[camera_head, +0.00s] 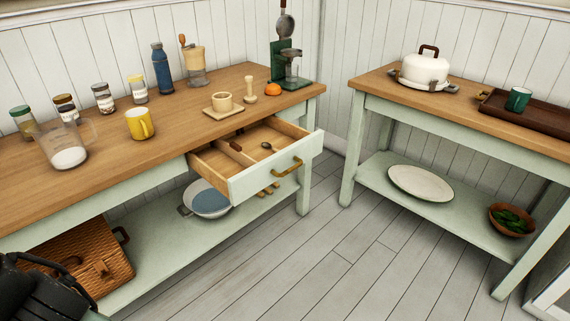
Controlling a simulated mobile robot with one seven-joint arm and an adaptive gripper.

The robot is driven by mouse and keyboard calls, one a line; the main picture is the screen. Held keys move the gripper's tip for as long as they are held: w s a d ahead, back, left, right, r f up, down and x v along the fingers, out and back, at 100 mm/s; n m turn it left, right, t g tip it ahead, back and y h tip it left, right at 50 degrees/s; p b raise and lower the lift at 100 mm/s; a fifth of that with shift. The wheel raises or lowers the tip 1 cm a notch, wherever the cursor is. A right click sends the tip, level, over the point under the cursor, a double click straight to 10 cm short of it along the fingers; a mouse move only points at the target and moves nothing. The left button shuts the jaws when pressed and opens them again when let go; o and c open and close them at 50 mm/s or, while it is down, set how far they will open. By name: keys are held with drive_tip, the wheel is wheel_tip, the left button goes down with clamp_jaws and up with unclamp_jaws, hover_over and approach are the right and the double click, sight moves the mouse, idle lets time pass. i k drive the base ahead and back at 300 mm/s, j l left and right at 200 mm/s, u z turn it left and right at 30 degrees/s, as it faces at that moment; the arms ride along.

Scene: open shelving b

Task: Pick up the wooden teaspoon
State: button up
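The drawer (278,180) under the left counter is pulled open. Inside it lies a small spoon-like thing (268,147) with a dark, rounded end; it is too small to tell whether it is the wooden teaspoon. A short brown piece (235,146) shows near the drawer's left side; its shape is unclear. Black parts of my arm and gripper (45,290) show at the bottom left corner, well apart from the drawer. The fingertips cannot be made out, so its opening is unclear. I see nothing held.
The left counter (105,155) holds jars, a glass jug (66,146), a yellow mug (140,124), a cup on a board (222,104) and an orange (273,90). A basket (95,265) sits below. The right table (385,87) stands apart. Floor (340,255) between is clear.

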sight(266, 145)
drive_tip(key=i+z, duration=0.25)
drive_tip(key=i, duration=1.35)
